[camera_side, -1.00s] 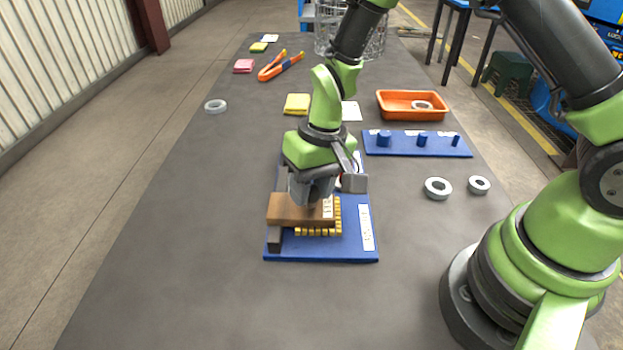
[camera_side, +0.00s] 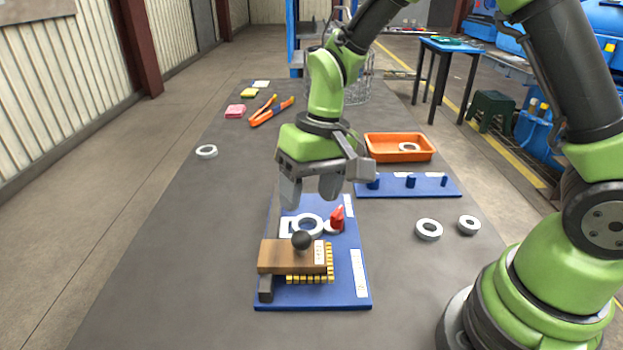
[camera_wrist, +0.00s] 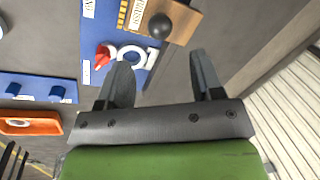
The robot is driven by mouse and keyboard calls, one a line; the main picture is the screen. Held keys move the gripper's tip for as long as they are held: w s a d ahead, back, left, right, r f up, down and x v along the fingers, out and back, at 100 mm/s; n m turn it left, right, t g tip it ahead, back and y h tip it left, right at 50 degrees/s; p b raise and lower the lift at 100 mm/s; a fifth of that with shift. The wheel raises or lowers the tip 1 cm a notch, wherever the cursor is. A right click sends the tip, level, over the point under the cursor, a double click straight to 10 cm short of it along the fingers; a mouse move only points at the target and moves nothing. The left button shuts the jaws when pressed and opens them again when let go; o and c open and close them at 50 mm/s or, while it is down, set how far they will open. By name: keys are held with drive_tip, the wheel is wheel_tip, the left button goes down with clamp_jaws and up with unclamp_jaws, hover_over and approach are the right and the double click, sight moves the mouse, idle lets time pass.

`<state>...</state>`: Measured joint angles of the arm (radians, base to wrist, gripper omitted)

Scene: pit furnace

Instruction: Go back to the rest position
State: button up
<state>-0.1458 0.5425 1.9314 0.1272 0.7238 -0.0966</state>
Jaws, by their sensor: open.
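My gripper (camera_side: 310,194) is open and empty above the far end of a blue board (camera_side: 340,300). In the wrist view its two fingers (camera_wrist: 160,82) stand well apart with nothing between them. A wooden block (camera_side: 280,255) with a black ball knob (camera_side: 301,240) lies on the board, over a row of small yellow pieces (camera_side: 310,279). The knob (camera_wrist: 160,26) also shows in the wrist view, apart from the fingers. A white ring (camera_side: 312,226) and a red piece (camera_side: 337,217) sit on the board behind the block.
A blue board with pegs (camera_side: 430,188) and an orange tray (camera_side: 400,158) holding a ring stand at the right. Two grey rings (camera_side: 428,230) lie near my base. Orange-handled pliers (camera_side: 270,111), a pink pad (camera_side: 236,111) and a ring (camera_side: 206,152) lie farther back.

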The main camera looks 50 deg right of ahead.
drive_tip(key=shift+d+r, duration=0.2)
drive_tip(key=shift+r, duration=0.8)
drive_tip(key=s+d+r+m+t, duration=0.1)
drive_tip(key=s+d+r+t, duration=0.1)
drive_tip(key=s+r, duration=0.5)
drive_tip(key=s+d+r+t, duration=0.2)
drive_tip(key=s+r+t, duration=0.2)
drive_tip(key=s+r, duration=0.3)
drive_tip(key=shift+s+d+m+t, duration=0.2)
drive_tip(key=shift+s+m+t, duration=0.2)
drive_tip(key=shift+s, duration=0.55)
idle(0.7)
